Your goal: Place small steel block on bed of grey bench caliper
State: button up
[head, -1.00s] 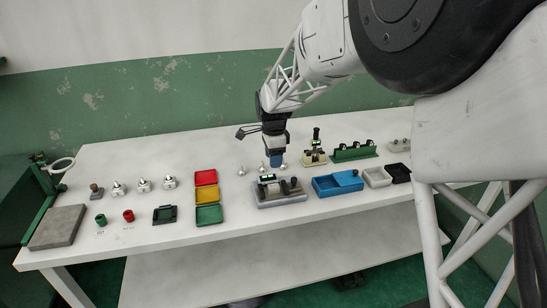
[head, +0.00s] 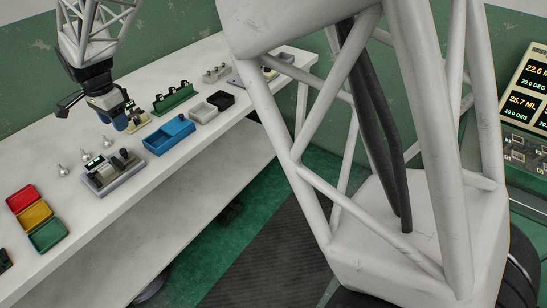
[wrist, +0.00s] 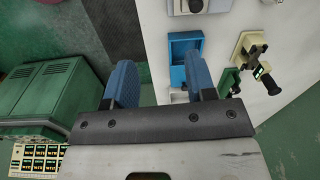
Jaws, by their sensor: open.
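The grey bench caliper (head: 120,182) stands near the front edge of the white bench, with a small display and dark knobs on top. My gripper (head: 118,120) hangs above the bench, beyond the caliper and close to a cream gauge (head: 137,118). In the wrist view my gripper (wrist: 162,76) has its two blue fingers wide apart, with nothing held between them. A blue tray (wrist: 178,48) shows below, beyond the fingers. I cannot make out the small steel block in either view.
The blue tray (head: 162,146), a pale tray (head: 204,113) and a black tray (head: 222,99) stand right of the caliper. A green rack (head: 175,98) is behind them. Red, yellow and green bins (head: 47,236) lie left. Small metal pieces (head: 62,170) stand behind the caliper.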

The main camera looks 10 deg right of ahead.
jog(key=s+d+r+n, duration=0.1)
jog(key=s+d+r, duration=0.2)
jog(key=d, duration=0.7)
jog(key=s+d+r+n+t, duration=0.1)
jog(key=s+d+r, duration=0.25)
jog(key=d, duration=0.65)
jog(key=s+d+r+n, duration=0.2)
jog(key=s+d+r, duration=0.1)
jog(key=d, duration=0.8)
jog(key=s+d+f+n, duration=0.1)
jog(key=s+d+n, duration=0.1)
jog(key=s+d, duration=0.7)
jog(key=s+d+f+n+t, duration=0.1)
jog(key=s+d+f, duration=0.1)
jog(key=s+d, duration=0.7)
jog(key=s, duration=0.4)
jog(key=shift+s+d+n, duration=0.2)
jog(key=shift+d+n, duration=0.1)
jog(key=shift+n, duration=0.1)
